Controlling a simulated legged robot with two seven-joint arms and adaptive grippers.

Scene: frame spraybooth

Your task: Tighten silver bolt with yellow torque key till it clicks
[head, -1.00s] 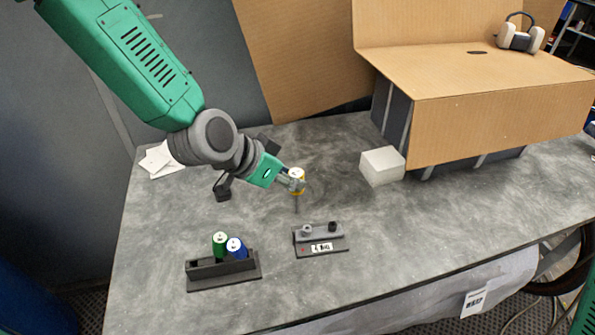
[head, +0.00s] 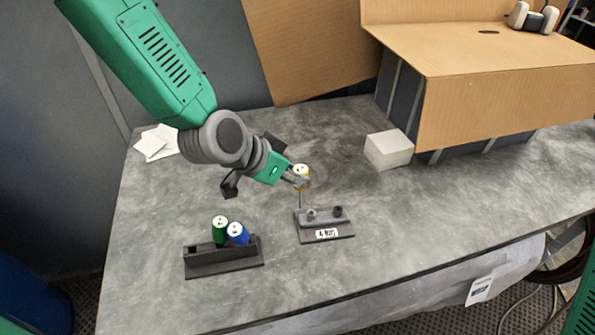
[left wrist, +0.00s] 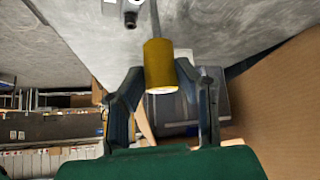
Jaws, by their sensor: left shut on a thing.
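My left gripper (head: 300,181) is shut on the handle of the yellow torque key (head: 302,169), which has a white top. The key stands about upright, with its thin shaft pointing down. The shaft's tip is close to the silver bolt (head: 311,214), slightly left of it in the head view; I cannot tell whether they touch. The silver bolt stands at the left of a grey block (head: 347,231), with a dark bolt (head: 338,211) at its right. The left wrist view shows the yellow handle (left wrist: 159,65) between the fingers and a bolt (left wrist: 131,18) beside the shaft. My right gripper is out of view.
A black holder (head: 222,265) with a green key (head: 220,229) and a blue key (head: 237,233) stands left of the block. A white box (head: 389,150) and a large cardboard box (head: 480,110) stand behind right. White papers (head: 155,143) lie back left. The table (head: 420,215) right of the block is clear.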

